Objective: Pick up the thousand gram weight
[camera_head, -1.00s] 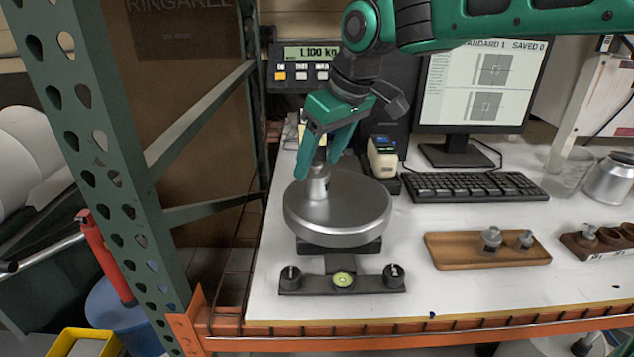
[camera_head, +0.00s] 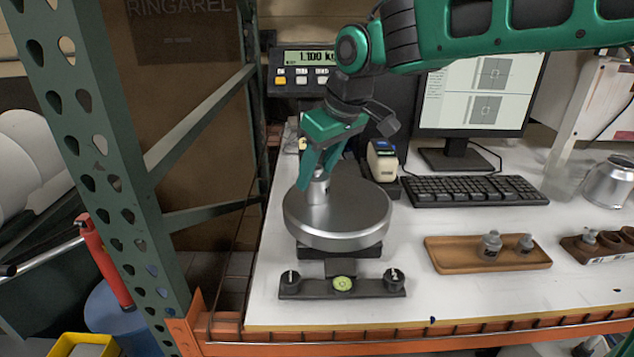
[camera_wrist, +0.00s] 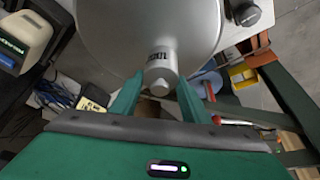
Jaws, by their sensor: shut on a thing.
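The thousand gram weight (camera_head: 318,190) is a small silver cylinder with a knob on top. It stands upright on the left part of the round scale pan (camera_head: 345,222). In the wrist view the weight (camera_wrist: 160,72) shows a dark printed label, too small to read surely. My gripper (camera_head: 316,179) reaches down from above, its green fingers on either side of the weight's top and shut on it. In the wrist view my gripper (camera_wrist: 158,95) has the knob between its fingertips. The weight's base appears to rest on the pan. The scale display (camera_head: 310,56) reads 1.100 kg.
A wooden tray (camera_head: 455,262) holds two smaller grey weights (camera_head: 490,244). A dark block (camera_head: 600,250) with more weights is at the right. A keyboard (camera_head: 475,190) and monitor (camera_head: 480,95) stand behind. A green rack post (camera_head: 110,170) rises left of the scale.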

